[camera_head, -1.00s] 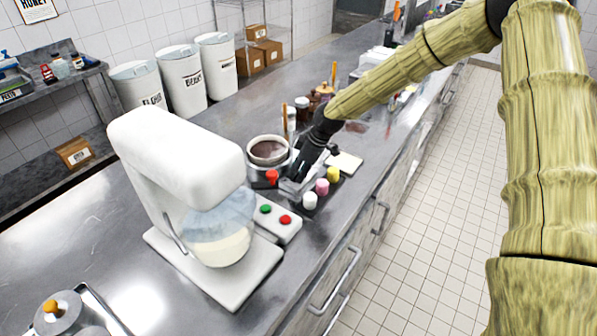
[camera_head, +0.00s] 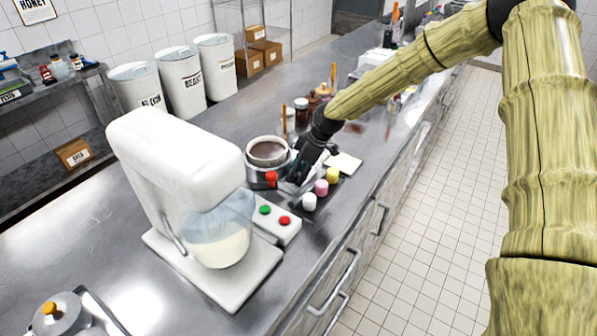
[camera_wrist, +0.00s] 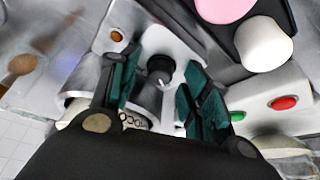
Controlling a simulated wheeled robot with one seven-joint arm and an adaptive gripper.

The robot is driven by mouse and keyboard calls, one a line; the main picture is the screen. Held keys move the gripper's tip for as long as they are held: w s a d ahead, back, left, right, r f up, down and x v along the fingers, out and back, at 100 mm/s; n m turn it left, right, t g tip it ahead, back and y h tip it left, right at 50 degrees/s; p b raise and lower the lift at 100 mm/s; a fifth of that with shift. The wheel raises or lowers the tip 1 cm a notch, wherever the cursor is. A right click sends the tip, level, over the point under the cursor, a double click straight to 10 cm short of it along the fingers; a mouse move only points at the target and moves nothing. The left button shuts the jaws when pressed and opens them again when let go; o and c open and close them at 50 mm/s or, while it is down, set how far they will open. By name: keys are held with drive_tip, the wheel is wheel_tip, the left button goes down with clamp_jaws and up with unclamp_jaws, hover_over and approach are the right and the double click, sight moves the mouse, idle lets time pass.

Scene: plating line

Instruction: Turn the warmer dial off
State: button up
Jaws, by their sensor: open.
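The warmer (camera_head: 254,172) stands on the steel counter behind the mixer, with a round pot of dark brown contents on top. A red part (camera_head: 271,178) shows on its front. My gripper (camera_head: 297,178) is beside the warmer's right front, pointing down. In the wrist view, my gripper (camera_wrist: 163,78) is open, its teal-padded fingers on either side of a small dark knob (camera_wrist: 160,66) on a pale metal face, apparently the dial. I cannot tell whether the pads touch it, nor read its setting. A partly hidden "CHOCO" label (camera_wrist: 134,120) and an orange spot (camera_wrist: 117,36) show nearby.
A white mixer (camera_head: 180,165) stands in front of the warmer. A box with green and red buttons (camera_head: 275,222) is beside it. Jars (camera_head: 302,108) are behind. The aisle (camera_head: 430,220) is clear.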

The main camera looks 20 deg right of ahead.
drive_tip(key=v, duration=1.2)
drive_tip(key=shift+d, duration=0.15)
